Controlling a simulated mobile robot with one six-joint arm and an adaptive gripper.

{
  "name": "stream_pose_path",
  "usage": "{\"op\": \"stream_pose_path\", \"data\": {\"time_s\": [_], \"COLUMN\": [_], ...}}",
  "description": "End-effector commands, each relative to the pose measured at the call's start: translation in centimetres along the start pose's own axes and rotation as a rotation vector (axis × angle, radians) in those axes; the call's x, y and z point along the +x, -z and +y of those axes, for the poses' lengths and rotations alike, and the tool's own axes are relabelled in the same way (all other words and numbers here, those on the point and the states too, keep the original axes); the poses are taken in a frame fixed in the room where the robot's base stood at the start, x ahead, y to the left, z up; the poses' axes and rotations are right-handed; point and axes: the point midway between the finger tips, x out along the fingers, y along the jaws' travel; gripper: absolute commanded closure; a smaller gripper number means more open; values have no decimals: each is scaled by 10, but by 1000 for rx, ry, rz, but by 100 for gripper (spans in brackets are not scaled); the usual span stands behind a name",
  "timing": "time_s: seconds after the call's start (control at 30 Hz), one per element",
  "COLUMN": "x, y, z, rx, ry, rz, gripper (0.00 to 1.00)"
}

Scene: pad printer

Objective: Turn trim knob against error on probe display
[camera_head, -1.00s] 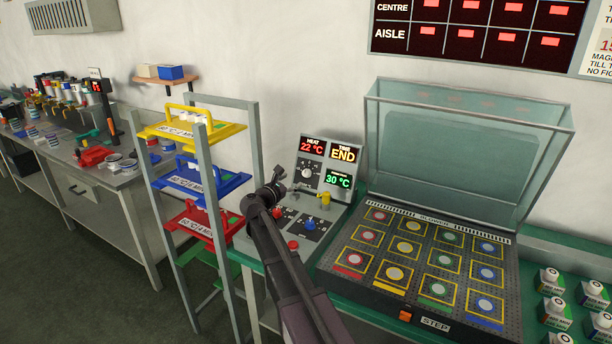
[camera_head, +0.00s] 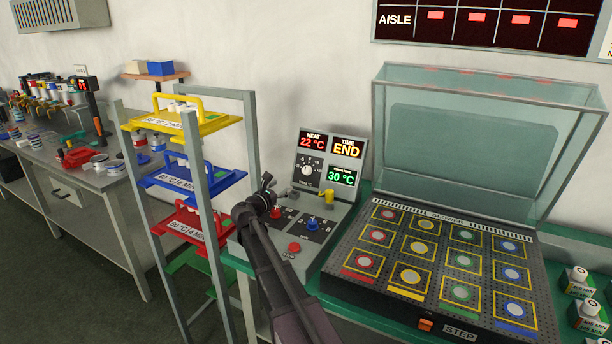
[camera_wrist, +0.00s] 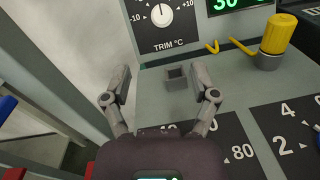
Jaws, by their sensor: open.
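The trim knob (camera_head: 306,171) is a small white dial on the upright grey panel. It also shows at the top of the wrist view (camera_wrist: 161,15), above the label TRIM °C, with its pointer roughly upward. My gripper (camera_head: 270,184) is in front and left of the panel. In the wrist view my gripper (camera_wrist: 160,84) has its fingers apart and nothing between them; the trim knob is beyond the fingertips, not touched.
A yellow-capped probe (camera_wrist: 279,36) stands right of a small square socket (camera_wrist: 177,78). Red (camera_head: 276,212) and blue (camera_head: 312,224) knobs and a red button (camera_head: 294,247) are on the console. A tray rack (camera_head: 197,190) is left, a glass-lidded blower (camera_head: 430,327) right.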

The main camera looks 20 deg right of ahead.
Motion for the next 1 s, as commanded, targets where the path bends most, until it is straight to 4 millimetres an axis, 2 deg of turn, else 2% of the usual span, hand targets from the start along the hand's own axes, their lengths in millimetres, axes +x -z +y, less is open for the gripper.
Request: {"op": "stream_pose_path", "data": {"time_s": [0.37,0.57,0.77,1.0], "x": [7,18,40,77], "y": [-1,-1,-1,-2], "z": [-5,-5,-5,-6], "rx": [0,0,1,0], "ry": [9,11,11,12], "rz": [-1,-2,-2,-2], "gripper": [24,24,24,24]}}
